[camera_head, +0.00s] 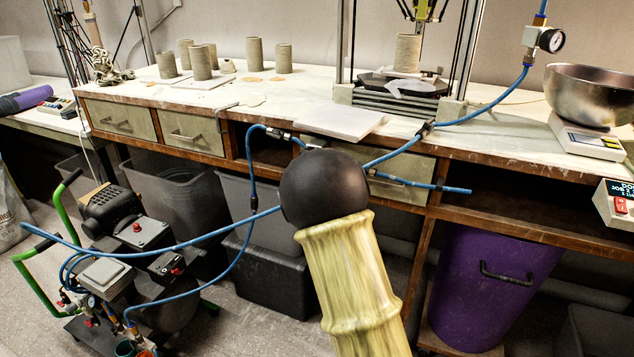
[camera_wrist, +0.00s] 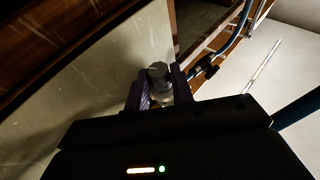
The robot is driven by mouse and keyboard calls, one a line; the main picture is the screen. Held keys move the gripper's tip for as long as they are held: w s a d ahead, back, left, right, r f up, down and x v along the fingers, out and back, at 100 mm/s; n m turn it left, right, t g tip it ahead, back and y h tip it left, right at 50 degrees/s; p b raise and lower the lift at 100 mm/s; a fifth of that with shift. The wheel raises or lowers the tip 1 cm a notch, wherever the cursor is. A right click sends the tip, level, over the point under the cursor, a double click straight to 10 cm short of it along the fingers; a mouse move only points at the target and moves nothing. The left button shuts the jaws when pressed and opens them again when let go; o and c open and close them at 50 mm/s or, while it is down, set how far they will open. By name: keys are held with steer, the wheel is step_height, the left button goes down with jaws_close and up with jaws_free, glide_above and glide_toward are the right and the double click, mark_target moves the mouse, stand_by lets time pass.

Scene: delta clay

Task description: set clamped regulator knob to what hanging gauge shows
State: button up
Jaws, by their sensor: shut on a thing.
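In the wrist view my gripper (camera_wrist: 160,90) is shut on a small grey regulator knob (camera_wrist: 158,72), with one dark finger on each side of it. A pale drawer front or panel lies behind the knob. In the head view my own arm covers the gripper and the knob at the front edge of the bench. The hanging gauge (camera_head: 551,40) is at the upper right, a white round dial with a dark rim on a blue hose. Its needle is too small to read. No setting mark on the knob can be made out.
Blue hoses (camera_head: 480,108) run along the bench edge, past a hose clip (camera_head: 425,129). A white board (camera_head: 345,122) lies behind my arm. A steel bowl (camera_head: 590,93) stands at the right on a scale (camera_head: 588,140). A compressor (camera_head: 120,225) stands on the floor at left.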

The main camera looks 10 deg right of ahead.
steer(key=shift+w+d+n+g+y+b, duration=0.15)
steer(key=shift+n+g+y+b, duration=0.25)
steer(key=shift+n+y, duration=0.75)
steer(key=shift+s+d+n+g+y+b, duration=0.1)
steer(key=shift+n+g+y+b, duration=0.3)
steer(key=shift+y, duration=1.45)
steer(key=shift+w+d+n+g+y+b, duration=0.2)
steer(key=shift+n+g+y, duration=0.5)
steer(key=shift+y, duration=0.8)
steer(key=shift+s+a+n, duration=0.1)
steer(key=shift+s+n, duration=0.05)
steer(key=shift+n, duration=0.1)
steer(key=shift+r, duration=0.1)
steer(key=o, duration=0.9)
steer(key=shift+o, duration=0.4)
steer(key=shift+a, duration=0.1)
steer(key=shift+t, duration=0.3)
steer(key=shift+m+h, duration=0.4)
steer(key=shift+h, duration=0.2)
